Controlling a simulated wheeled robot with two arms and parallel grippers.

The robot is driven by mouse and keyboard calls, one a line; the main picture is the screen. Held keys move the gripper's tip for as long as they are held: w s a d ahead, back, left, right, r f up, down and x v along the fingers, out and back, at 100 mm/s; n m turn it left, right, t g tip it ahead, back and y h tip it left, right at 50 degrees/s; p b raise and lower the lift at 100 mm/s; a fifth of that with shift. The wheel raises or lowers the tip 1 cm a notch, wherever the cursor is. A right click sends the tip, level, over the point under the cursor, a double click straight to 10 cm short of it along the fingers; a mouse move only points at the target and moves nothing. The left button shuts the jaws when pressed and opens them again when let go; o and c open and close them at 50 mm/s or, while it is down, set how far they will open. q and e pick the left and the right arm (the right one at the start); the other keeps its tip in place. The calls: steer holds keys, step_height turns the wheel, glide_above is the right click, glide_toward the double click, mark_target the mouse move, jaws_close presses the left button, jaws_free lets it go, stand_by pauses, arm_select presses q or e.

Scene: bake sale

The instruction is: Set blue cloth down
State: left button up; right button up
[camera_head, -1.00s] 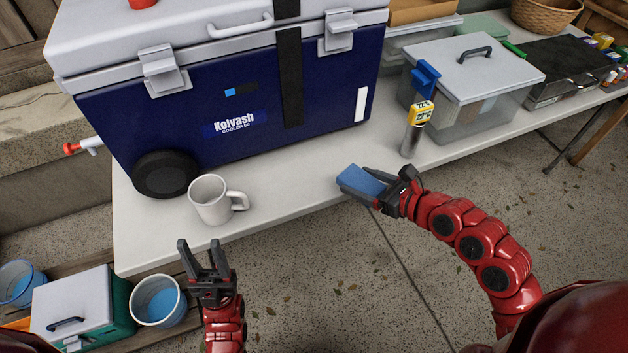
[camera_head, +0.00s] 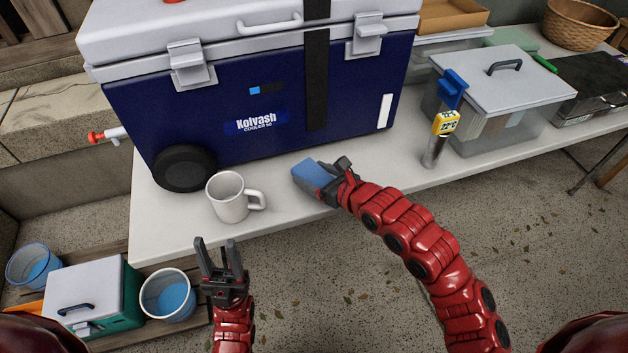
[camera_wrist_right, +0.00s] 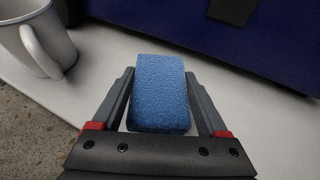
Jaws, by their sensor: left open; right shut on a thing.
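The blue cloth (camera_head: 309,174) is a thick, folded-looking block with a rough surface. My right gripper (camera_head: 325,177) is shut on it at the front part of the white table (camera_head: 180,228), to the right of the mug. In the right wrist view the blue cloth (camera_wrist_right: 160,90) sits between the two fingers of my right gripper (camera_wrist_right: 160,98). I cannot tell whether its underside touches the table. My left gripper (camera_head: 219,252) is open and empty, in front of the table's front edge and below the mug.
A white mug (camera_head: 229,199) stands left of the cloth. A large blue cooler (camera_head: 240,110) fills the table behind. A thermometer device (camera_head: 437,142) and a lidded clear bin (camera_head: 500,100) stand to the right. Bare table lies between the cloth and the thermometer device.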

step_height(320, 180, down, 2)
steer(key=shift+f, duration=0.25)
steer(key=shift+r, duration=0.1)
steer(key=o, duration=1.2)
steer(key=shift+o, duration=0.2)
steer(key=shift+d, duration=0.1)
